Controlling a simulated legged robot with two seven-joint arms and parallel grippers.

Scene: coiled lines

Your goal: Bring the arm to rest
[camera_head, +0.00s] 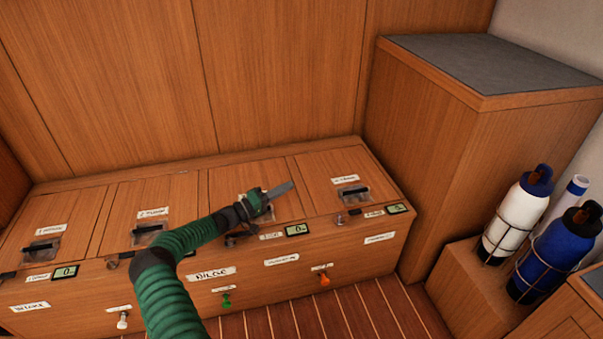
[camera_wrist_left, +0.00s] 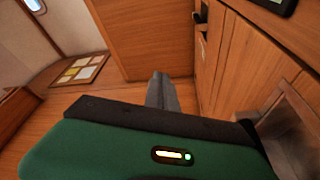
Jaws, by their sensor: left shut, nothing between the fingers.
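My left arm (camera_head: 165,275) is green and comes in from the bottom of the head view, bending to the right over the wooden bench locker (camera_head: 255,175). My left gripper (camera_head: 281,189) is shut and empty, above the third lid from the left. Its grey fingers point to the right. From this view I cannot tell whether they touch the lid. My right gripper is not in view.
The locker has several labelled lids with dark latches, small displays (camera_head: 297,230), and white, green (camera_head: 227,300) and orange knobs. A tall grey-topped cabinet (camera_head: 485,60) stands at the right. White (camera_head: 515,220) and blue (camera_head: 557,252) bottles stand in wire holders. Striped floor (camera_head: 350,311) is clear in front.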

